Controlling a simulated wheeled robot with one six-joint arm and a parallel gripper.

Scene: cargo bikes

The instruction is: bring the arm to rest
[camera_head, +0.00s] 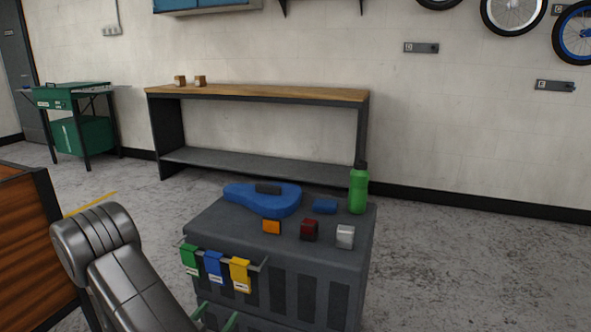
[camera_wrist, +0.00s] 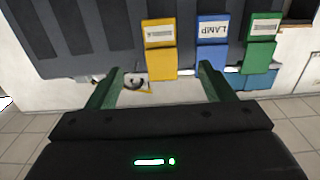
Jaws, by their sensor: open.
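My gripper (camera_wrist: 160,80) is open in the wrist view, its two green fingers spread apart with nothing held between them. In the head view only the green fingertips (camera_head: 218,310) show at the bottom edge, in front of the grey cabinet (camera_head: 345,285) and below its hanging tags. My grey arm crosses the lower left of the head view. The wrist view is turned over, with the yellow tag (camera_wrist: 160,48), the blue tag (camera_wrist: 212,42) marked LAMP and the green tag (camera_wrist: 260,42) beyond the fingers.
On the cabinet are a blue case (camera_head: 245,197), a green bottle (camera_head: 358,190), a blue block (camera_head: 325,206), an orange block (camera_head: 271,227), a dark red block (camera_head: 309,230) and a silver block (camera_head: 345,236). A workbench (camera_head: 255,92) stands behind. A wooden panel (camera_head: 25,240) is at left. Right floor is clear.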

